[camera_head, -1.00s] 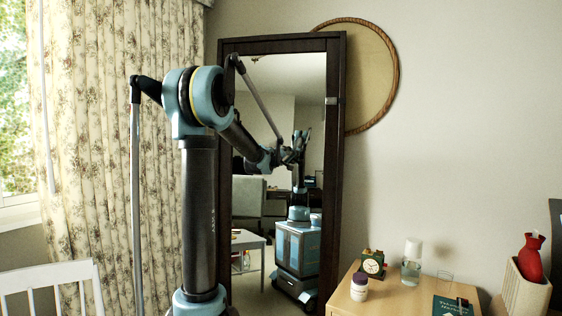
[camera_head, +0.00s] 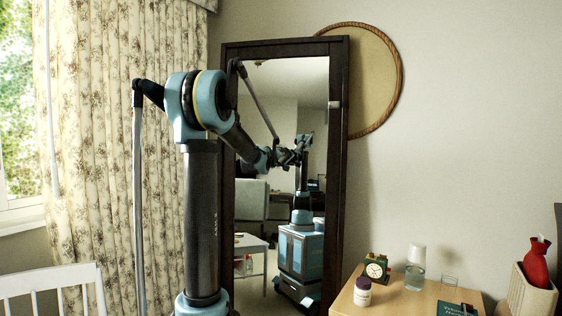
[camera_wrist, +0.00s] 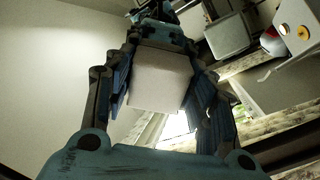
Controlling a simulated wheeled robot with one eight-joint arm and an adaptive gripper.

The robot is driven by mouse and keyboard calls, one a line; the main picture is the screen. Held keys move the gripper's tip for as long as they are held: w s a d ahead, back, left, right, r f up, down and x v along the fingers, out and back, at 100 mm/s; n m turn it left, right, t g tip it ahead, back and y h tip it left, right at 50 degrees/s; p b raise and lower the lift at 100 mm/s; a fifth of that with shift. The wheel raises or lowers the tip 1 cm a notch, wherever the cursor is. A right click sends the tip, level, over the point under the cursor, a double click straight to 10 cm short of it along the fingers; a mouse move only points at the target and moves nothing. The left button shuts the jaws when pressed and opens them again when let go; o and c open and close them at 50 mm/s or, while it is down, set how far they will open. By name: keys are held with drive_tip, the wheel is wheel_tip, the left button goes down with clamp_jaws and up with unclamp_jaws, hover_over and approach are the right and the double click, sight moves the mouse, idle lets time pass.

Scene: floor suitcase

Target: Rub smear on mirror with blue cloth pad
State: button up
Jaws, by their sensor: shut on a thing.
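The tall mirror (camera_head: 305,85) stands upright in a dark frame against the wall. My gripper (camera_head: 284,157) is in front of the middle of the glass, close to its own reflection. I cannot tell whether it touches the glass. In the wrist view my gripper (camera_wrist: 165,100) has its two fingers on either side of a pale, blocky pad (camera_wrist: 160,78) and is shut on it. The pad looks whitish there, not clearly blue. I cannot make out the smear in either view.
A wooden table (camera_head: 393,300) at the lower right holds a clock (camera_head: 376,267), a pill bottle (camera_head: 362,291) and a glass carafe (camera_head: 415,268). A white chair (camera_head: 50,285) stands at the lower left before a floral curtain (camera_head: 100,150). A round wall piece (camera_head: 375,80) hangs behind the mirror.

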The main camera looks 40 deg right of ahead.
drive_tip(key=shift+w+a, duration=0.1)
drive_tip(key=shift+a, duration=0.05)
drive_tip(key=w+a, duration=0.4)
drive_tip(key=w, duration=0.1)
drive_tip(key=shift+a, duration=0.2)
idle(0.6)
drive_tip(key=shift+r, duration=0.15)
drive_tip(key=shift+s+d+r, duration=0.25)
drive_tip(key=shift+s+d, duration=0.95)
drive_tip(key=shift+s+d+r, duration=0.3)
drive_tip(key=shift+s+d, duration=0.85)
drive_tip(key=shift+s, duration=0.1)
drive_tip(key=shift+s+d+r, duration=0.25)
drive_tip(key=shift+s+d, duration=0.95)
